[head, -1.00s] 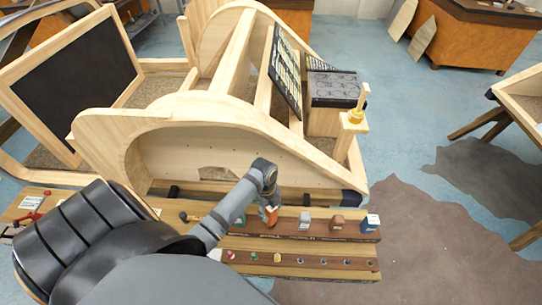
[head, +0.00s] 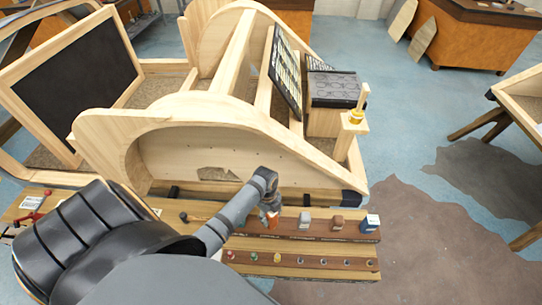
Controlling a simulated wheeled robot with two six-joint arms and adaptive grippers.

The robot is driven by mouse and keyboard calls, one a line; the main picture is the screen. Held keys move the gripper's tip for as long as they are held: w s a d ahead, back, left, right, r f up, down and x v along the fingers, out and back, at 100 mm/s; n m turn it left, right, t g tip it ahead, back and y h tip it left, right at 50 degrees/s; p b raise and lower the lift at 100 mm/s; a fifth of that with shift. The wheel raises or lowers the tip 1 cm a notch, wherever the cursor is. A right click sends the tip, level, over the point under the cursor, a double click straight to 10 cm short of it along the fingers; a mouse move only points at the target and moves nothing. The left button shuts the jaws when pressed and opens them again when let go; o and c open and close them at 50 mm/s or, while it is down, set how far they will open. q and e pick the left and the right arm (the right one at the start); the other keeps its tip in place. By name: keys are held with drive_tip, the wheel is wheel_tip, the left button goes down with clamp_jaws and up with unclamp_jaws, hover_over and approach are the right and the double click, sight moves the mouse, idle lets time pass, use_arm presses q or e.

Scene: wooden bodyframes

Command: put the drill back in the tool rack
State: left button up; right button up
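The tool rack (head: 342,238) is a long wooden stand at the bottom middle, with a dark front edge and a lower row of small items. My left gripper (head: 269,209) is over its upper shelf, pointing down. A small orange-red object (head: 271,221) shows right at the fingertips. It may be the drill, but it is too small and partly covered to be sure. Whether the fingers close on it cannot be made out. My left forearm hides part of the rack to the left. My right gripper is not in view.
Grey (head: 305,220), brown (head: 337,222) and blue-white (head: 370,222) items stand on the shelf to the right. A large wooden body frame (head: 200,120) rises close behind the rack. Open floor (head: 420,215) lies to the right.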

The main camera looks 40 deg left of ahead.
use_arm(q)
drive_tip(key=shift+o, duration=1.1)
drive_tip(key=shift+r, duration=0.2)
drive_tip(key=r, duration=0.3)
drive_tip(key=a+r+b, duration=0.1)
drive_tip(key=r, duration=0.7)
drive_tip(key=shift+w+a+r, duration=0.15)
drive_tip(key=shift+a, duration=0.1)
drive_tip(key=shift+r, duration=0.4)
